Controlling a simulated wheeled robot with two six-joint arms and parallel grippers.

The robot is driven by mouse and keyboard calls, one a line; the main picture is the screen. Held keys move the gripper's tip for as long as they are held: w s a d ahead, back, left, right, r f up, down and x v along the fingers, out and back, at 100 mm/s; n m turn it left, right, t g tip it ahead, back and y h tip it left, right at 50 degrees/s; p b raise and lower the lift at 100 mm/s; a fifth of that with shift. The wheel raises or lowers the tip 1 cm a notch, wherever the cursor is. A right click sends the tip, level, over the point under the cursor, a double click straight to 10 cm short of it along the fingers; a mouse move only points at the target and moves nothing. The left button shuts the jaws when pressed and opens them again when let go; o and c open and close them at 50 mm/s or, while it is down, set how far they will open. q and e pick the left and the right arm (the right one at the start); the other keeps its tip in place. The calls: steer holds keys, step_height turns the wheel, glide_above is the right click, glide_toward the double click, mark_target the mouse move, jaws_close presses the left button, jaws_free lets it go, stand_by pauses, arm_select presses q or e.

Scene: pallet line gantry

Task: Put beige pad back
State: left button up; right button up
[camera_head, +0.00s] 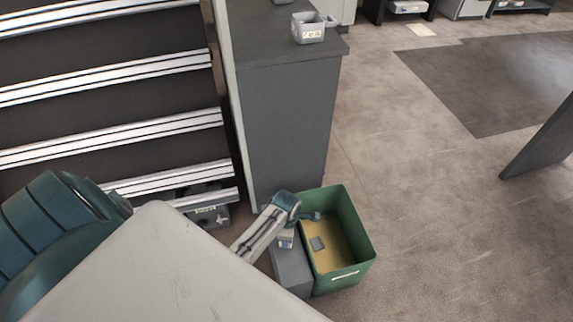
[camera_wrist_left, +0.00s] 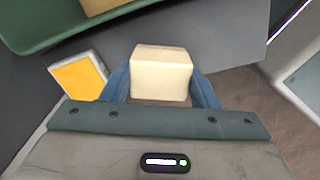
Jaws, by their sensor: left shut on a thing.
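The beige pad (camera_wrist_left: 161,72) is a pale block held between the blue fingers of my left gripper (camera_wrist_left: 162,90) in the left wrist view. The gripper is shut on it. In the head view my left gripper (camera_head: 309,216) is at the left rim of a green bin (camera_head: 353,275), and I cannot make out the pad there. The bin's green wall also shows at the top left of the wrist view (camera_wrist_left: 45,38). My right gripper is not in view.
A grey box (camera_head: 291,268) stands against the bin's left side. A white and orange item (camera_wrist_left: 79,76) lies close to the left finger. A tall grey cabinet (camera_head: 283,125) stands behind, with a small grey tray (camera_head: 308,28) on top. Open floor lies to the right.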

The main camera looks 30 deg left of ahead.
arm_select(q)
steer(key=shift+s+f, duration=0.1)
steer(key=shift+f, duration=1.05)
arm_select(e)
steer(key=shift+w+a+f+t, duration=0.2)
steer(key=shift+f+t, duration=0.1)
arm_select(q)
steer(key=shift+f, duration=0.1)
steer(key=o, duration=0.9)
step_height(320, 180, up, 12)
steer(key=p, duration=0.3)
steer(key=s+r+m+t, duration=0.1)
steer(key=s+r+m, duration=0.4)
steer(key=m, duration=0.3)
steer(key=s+d+r+m+t, duration=0.1)
steer(key=s+r+m+t, duration=0.1)
steer(key=s+r+m, duration=0.3)
steer(key=s+d+r+m+t, duration=0.1)
steer(key=s+r+m+t, duration=0.1)
steer(key=s+r+m, duration=0.4)
steer(key=shift+s+r+m, duration=0.1)
steer(key=shift+r+m, duration=0.05)
steer(key=shift+m, duration=2.55)
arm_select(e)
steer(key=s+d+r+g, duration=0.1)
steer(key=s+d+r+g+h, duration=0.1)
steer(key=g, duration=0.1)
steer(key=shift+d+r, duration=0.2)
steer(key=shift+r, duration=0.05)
